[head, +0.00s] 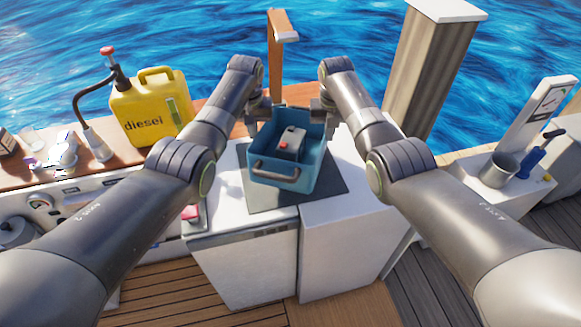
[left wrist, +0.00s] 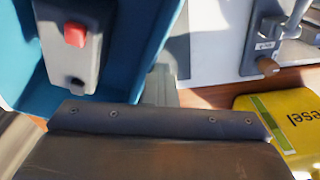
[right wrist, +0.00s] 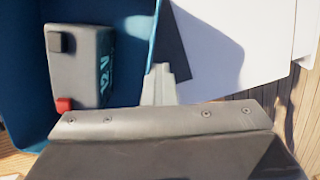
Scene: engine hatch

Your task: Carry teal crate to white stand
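The teal crate (head: 303,180) is upright over a dark mat (head: 333,186) on the white cabinet top; I cannot tell whether it touches the mat. A grey battery (head: 291,143) with a red cap is inside it. My left gripper (head: 254,125) is at the crate's left wall, and my right gripper (head: 325,117) is at its right wall. In the left wrist view a pale finger (left wrist: 160,85) is beside the wall; the right wrist view shows a similar finger (right wrist: 158,85). The other fingers are hidden, so their closing is unclear. A white stand-like block (head: 345,245) is at the front right.
A yellow diesel can (head: 150,112) stands on the wooden counter at the left. A wooden post (head: 277,55) rises behind the crate and a thick pillar (head: 432,70) behind right. A white ledge at the right holds a metal cup (head: 498,170) and blue tool (head: 530,163).

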